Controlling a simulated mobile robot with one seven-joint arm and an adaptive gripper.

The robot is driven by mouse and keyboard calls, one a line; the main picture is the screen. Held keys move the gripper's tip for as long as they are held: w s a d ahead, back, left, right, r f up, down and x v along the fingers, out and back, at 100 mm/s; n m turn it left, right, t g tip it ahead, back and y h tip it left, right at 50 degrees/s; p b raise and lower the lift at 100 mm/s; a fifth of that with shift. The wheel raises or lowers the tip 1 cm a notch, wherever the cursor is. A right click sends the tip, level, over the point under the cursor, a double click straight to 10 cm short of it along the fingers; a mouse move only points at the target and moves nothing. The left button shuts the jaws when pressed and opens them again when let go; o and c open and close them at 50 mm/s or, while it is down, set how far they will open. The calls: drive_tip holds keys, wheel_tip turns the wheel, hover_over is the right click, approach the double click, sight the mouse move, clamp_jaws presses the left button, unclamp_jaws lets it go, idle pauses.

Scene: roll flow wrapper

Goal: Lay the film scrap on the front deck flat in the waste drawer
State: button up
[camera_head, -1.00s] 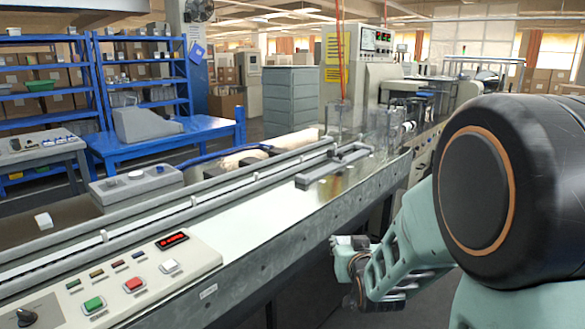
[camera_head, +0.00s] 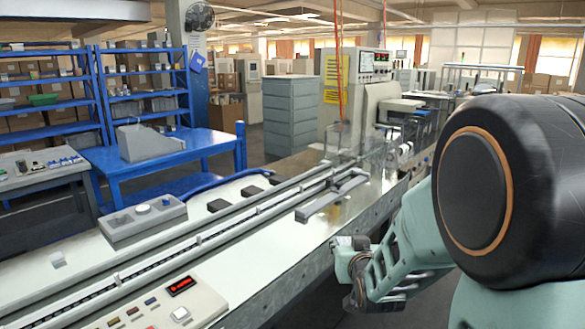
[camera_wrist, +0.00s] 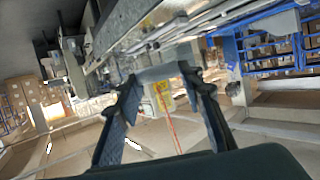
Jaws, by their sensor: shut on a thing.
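In the wrist view my gripper (camera_wrist: 161,80) has its two dark fingers closed on a thin, pale grey sheet (camera_wrist: 157,73), which spans between the fingertips. It looks like the film scrap, held clear of any surface. In the head view my wrist end (camera_head: 352,268) is low beside the machine's front side, and the sheet cannot be made out there. The front deck (camera_head: 265,262) is a shiny metal surface with no scrap visible on it. I cannot make out the waste drawer in either view.
The long flow wrapper runs diagonally, with a control panel (camera_head: 165,308) at the near end and a grey bar (camera_head: 330,195) on its deck. A blue table (camera_head: 205,140) and blue shelves stand at the left.

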wheel_tip(320, 180, up, 14)
drive_tip(key=p, duration=1.2)
